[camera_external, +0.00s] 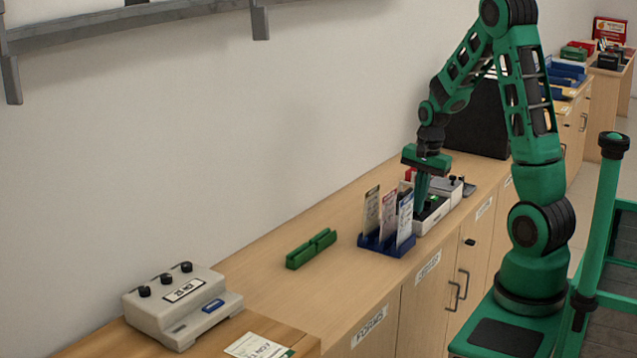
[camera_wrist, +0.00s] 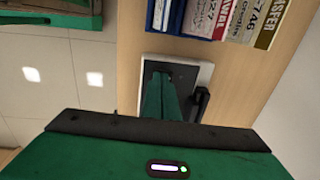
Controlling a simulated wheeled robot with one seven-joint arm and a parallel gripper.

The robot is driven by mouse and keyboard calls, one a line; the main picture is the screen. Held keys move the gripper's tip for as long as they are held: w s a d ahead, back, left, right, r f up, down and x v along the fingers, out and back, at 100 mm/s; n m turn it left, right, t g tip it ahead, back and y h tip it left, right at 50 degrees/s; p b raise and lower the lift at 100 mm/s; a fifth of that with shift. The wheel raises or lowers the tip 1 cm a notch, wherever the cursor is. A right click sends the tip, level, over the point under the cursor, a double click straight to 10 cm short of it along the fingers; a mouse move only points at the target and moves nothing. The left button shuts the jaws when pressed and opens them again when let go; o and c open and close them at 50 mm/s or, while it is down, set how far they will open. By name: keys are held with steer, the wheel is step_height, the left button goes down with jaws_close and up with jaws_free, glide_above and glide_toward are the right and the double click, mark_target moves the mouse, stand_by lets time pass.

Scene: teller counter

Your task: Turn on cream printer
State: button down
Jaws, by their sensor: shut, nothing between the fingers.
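A cream-white printer-like device (camera_external: 430,222) with a dark top stands on the wooden counter, below my arm. In the wrist view its pale rim (camera_wrist: 206,73) surrounds a dark panel, with a black lever-like part (camera_wrist: 201,102) on the right side. My green gripper (camera_external: 421,199) points down over this device, its fingers shut together and empty. In the wrist view the fingertips (camera_wrist: 160,76) lie over the dark panel; I cannot tell whether they touch it. A small bright green spot (camera_external: 433,198) shows beside the fingers. The fingers hide part of the panel.
A blue rack (camera_external: 386,246) with upright cards stands close in front of the device. A green block-like item (camera_external: 311,249) lies farther left. A grey-cream box (camera_external: 183,306) with black knobs stands at the near left. The counter between them is clear; a wall runs behind.

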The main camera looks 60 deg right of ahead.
step_height(320, 180, up, 13)
steer(key=s, duration=0.2)
steer(key=shift+r, duration=0.2)
steer(key=shift+w+r+t, duration=0.1)
steer(key=shift+w+t, duration=0.2)
steer(key=shift+w, duration=0.4)
steer(key=f, duration=0.4)
steer(key=w+f, duration=0.1)
steer(key=f, duration=0.4)
steer(key=w+f, duration=0.1)
steer(key=f, duration=0.3)
steer(key=shift+w+f, duration=0.1)
steer(key=shift+f, duration=0.3)
